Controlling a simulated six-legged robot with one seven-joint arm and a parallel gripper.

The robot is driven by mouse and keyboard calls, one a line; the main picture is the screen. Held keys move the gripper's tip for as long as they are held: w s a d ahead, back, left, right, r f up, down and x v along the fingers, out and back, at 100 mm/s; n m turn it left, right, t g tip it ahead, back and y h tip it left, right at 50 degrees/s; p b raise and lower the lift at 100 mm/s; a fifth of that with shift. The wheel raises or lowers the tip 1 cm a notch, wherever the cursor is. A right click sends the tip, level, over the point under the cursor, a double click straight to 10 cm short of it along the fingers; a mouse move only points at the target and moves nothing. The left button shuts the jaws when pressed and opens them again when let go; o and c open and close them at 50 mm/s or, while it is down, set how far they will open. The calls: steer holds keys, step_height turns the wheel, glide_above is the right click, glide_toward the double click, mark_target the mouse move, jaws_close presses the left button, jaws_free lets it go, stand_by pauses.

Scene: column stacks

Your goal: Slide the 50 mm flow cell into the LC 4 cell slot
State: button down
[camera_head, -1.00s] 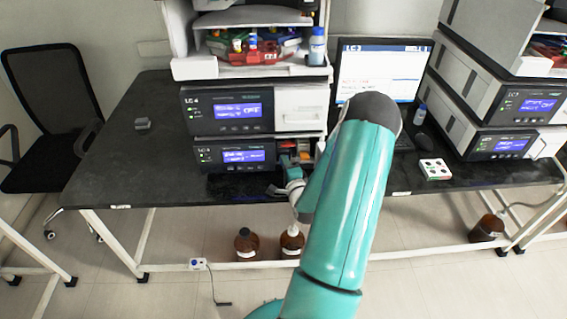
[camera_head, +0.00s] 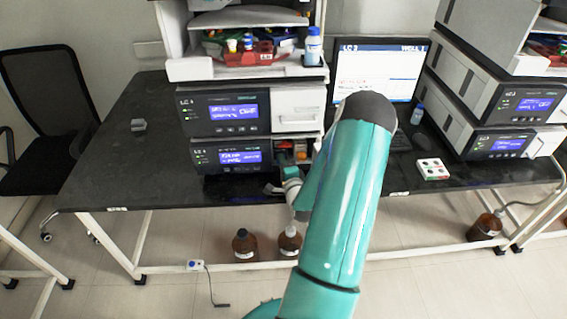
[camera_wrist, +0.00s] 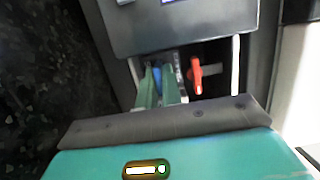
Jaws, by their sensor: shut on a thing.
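My gripper (camera_wrist: 160,88) reaches into the open bay at the bottom of an instrument in the wrist view. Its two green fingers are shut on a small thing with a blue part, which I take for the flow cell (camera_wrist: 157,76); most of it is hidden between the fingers. In the head view my gripper (camera_head: 288,170) is at the open bay (camera_head: 302,147) on the right of the lower instrument of the left stack, which I take for LC 4. The slot itself and how deep the cell sits cannot be made out.
A red part (camera_wrist: 195,75) stands in the bay just right of my fingers, with a pale upright edge (camera_wrist: 236,65) further right. The instrument's dark front (camera_wrist: 180,25) is directly above.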

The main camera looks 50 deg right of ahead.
stand_by(0.4)
steer(key=c, duration=1.5)
jaws_free()
steer(key=shift+r, duration=0.15)
